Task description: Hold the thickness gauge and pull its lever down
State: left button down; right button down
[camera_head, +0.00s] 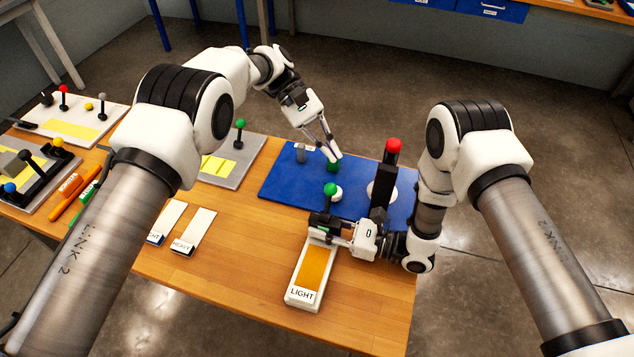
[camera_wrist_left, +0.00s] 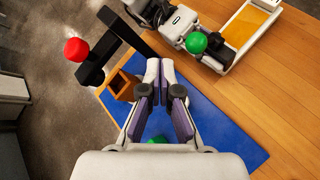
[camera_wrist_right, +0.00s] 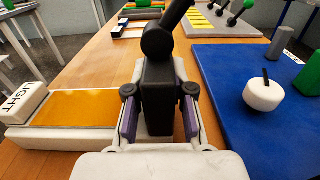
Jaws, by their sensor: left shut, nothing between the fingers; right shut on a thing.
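The thickness gauge, as I take it, is a black lever body (camera_wrist_right: 158,90) with a raised lever and green knob (camera_head: 330,189). My right gripper (camera_wrist_right: 160,118) is shut on that body, one finger each side; in the head view the right gripper (camera_head: 332,230) reaches it from the right. A white-framed amber plate marked LIGHT (camera_head: 313,268) lies beside it; I cannot tell whether they are joined. My left gripper (camera_head: 336,157) is shut and empty over the blue mat, beyond the green knob; its fingers (camera_wrist_left: 160,68) meet in the left wrist view.
The blue mat (camera_head: 275,185) holds a green block (camera_head: 333,167), a grey cylinder (camera_head: 300,152), a white round piece (camera_wrist_right: 264,95) and a tall black lever with a red knob (camera_head: 393,146). Other lever boards (camera_head: 236,175) stand left. The table front (camera_head: 240,270) is mostly clear.

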aim_at(329, 196)
jog(key=shift+a, duration=0.2)
pick_arm(q)
jog(key=a+f+n+t+h, duration=0.1)
jog(key=a+f+t+h, duration=0.2)
jog(key=a, duration=0.4)
jog(key=a+f+n+t+h, duration=0.2)
jog(key=a+f+t+h, duration=0.1)
jog(key=a+h, duration=0.2)
jog(key=shift+w+a+f+h, duration=0.25)
jog(key=shift+w+a+h, duration=0.05)
jog(key=shift+a, duration=0.6)
pick_arm(e)
jog(key=shift+d, duration=0.1)
pick_arm(q)
jog(key=shift+d, duration=0.1)
pick_arm(e)
jog(key=shift+d, duration=0.1)
pick_arm(q)
jog(key=shift+d, duration=0.1)
jog(key=s+d, duration=0.4)
jog(key=d, duration=0.6)
jog(key=shift+s+d+r, duration=0.25)
jog(key=shift+r, duration=0.15)
